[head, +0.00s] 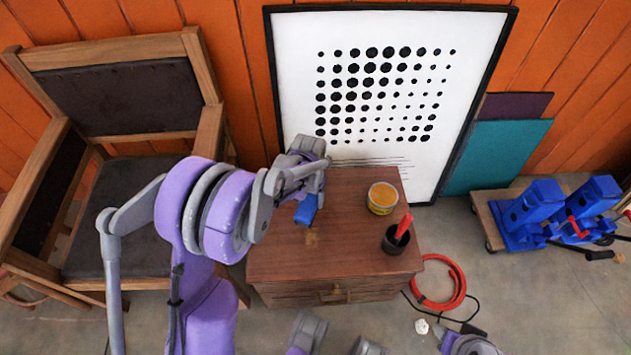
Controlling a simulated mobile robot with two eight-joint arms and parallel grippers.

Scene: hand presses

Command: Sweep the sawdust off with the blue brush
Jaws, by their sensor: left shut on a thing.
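The blue brush (306,209) shows as a small blue block low over the left part of the brown wooden cabinet top. My left gripper (314,180) is shut on it, and the gripper and arm hide its upper part. A small tan patch of sawdust (311,237) lies on the cabinet top just below the brush in the picture. I cannot tell whether the brush touches the wood.
The cabinet top (352,245) also holds a yellow-topped tin (382,198) and a dark cup (396,241) with a red-handled thing. A framed dot print (470,80) leans behind. A wooden armchair (110,135) stands left, blue presses (540,207) right, a red hose coil (458,290) on the floor.

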